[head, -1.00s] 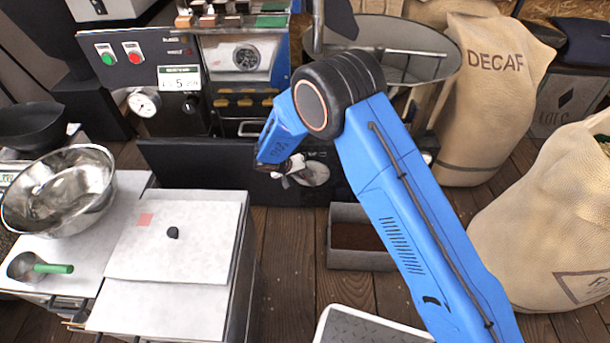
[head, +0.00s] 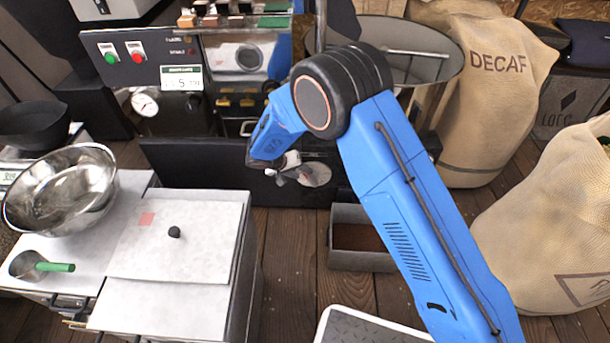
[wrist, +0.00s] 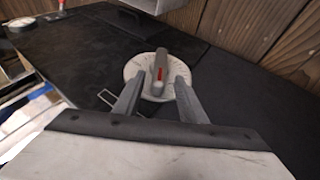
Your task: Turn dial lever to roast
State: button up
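The dial is a pale round plate (wrist: 139,72) on a dark panel, with a grey lever (wrist: 160,72) bearing a red mark across it. In the wrist view the lever points roughly toward and away from the camera. My gripper (wrist: 158,87) is open, its two grey fingers apart, with the near part of the lever between their tips. I cannot tell whether either finger touches it. In the head view the dial (head: 317,174) shows low on the black panel, its left part covered by my gripper, which is small and partly hidden by my wrist.
A control panel (head: 135,58) with green and red buttons stands above left. A grey bin (head: 345,260) sits on the floor below the dial. A worktable (head: 170,235) with a steel bowl (head: 65,190) is at left. Sacks (head: 487,95) stand at right.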

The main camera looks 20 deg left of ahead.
jog(key=v, duration=1.3)
